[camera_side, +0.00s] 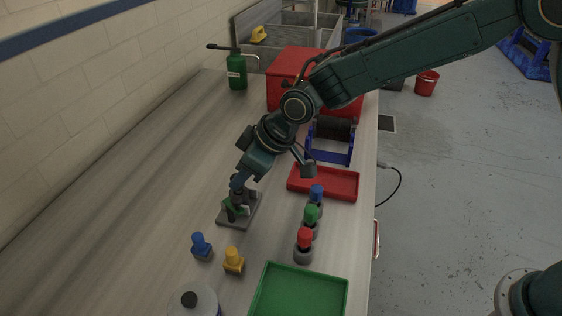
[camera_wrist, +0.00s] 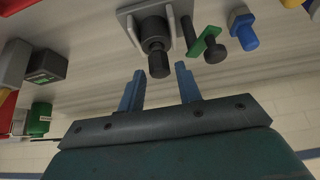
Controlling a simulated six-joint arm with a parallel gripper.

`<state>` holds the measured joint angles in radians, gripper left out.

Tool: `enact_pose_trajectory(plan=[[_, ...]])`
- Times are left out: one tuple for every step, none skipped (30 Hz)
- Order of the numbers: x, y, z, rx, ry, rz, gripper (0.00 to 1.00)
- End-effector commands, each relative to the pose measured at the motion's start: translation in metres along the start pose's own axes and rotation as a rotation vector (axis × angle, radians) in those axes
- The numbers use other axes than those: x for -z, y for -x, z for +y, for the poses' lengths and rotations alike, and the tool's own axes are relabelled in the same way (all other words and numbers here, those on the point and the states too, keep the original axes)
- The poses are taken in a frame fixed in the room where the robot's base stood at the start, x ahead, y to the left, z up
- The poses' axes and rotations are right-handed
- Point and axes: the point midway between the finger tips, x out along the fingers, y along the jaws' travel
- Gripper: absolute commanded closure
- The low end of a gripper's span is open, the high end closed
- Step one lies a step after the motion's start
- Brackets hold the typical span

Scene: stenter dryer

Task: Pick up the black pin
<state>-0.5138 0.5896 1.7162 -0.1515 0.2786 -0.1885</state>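A dark, stepped black pin (camera_wrist: 158,62) stands on a grey plate between two light posts in the wrist view. The grey plate (camera_side: 252,213) lies on the bench in the side view, below my gripper. My gripper (camera_wrist: 159,70) is open, its two blue fingers apart, with the pin's end in line with the gap between them. I cannot tell whether the fingertips reach around it. A second dark pin (camera_wrist: 214,50) with a green strip (camera_wrist: 205,43) is just to the right. In the side view my gripper (camera_side: 238,182) hides part of the fixture.
A blue peg (camera_side: 201,246) and a yellow peg (camera_side: 233,261) stand near the plate. Blue, green and red-topped pegs (camera_side: 304,244) stand to the right. A red tray (camera_side: 346,194) and a green tray (camera_side: 340,293) flank them. The bench's left side is clear.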

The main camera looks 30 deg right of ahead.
Motion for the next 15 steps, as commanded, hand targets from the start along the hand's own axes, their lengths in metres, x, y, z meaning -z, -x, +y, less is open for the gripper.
enact_pose_trajectory(plan=[[-0.001,-0.007,0.000,0.001,0.000,-0.002,0.66],[-0.001,-0.010,0.000,0.000,0.000,-0.002,0.66],[-0.001,-0.015,0.000,0.000,0.000,-0.002,0.66],[-0.001,-0.018,0.000,0.000,0.000,-0.002,0.66],[-0.001,-0.020,0.000,0.000,-0.001,-0.002,0.66],[-0.001,-0.024,0.000,0.000,-0.001,-0.002,0.66],[-0.001,-0.026,0.000,-0.001,-0.001,-0.001,0.66],[0.000,-0.028,0.000,-0.001,-0.001,-0.001,0.66],[0.000,-0.030,0.000,-0.001,-0.001,0.000,0.66],[0.000,-0.031,0.000,-0.001,-0.001,0.000,0.66],[0.000,-0.031,0.000,-0.001,-0.001,0.001,0.66],[0.000,-0.032,0.000,-0.001,-0.001,0.001,0.66],[0.000,-0.032,0.000,-0.001,-0.001,0.001,0.66],[0.000,-0.032,0.000,-0.001,-0.001,0.001,0.66],[0.000,-0.032,0.000,-0.001,-0.001,0.001,0.66]])
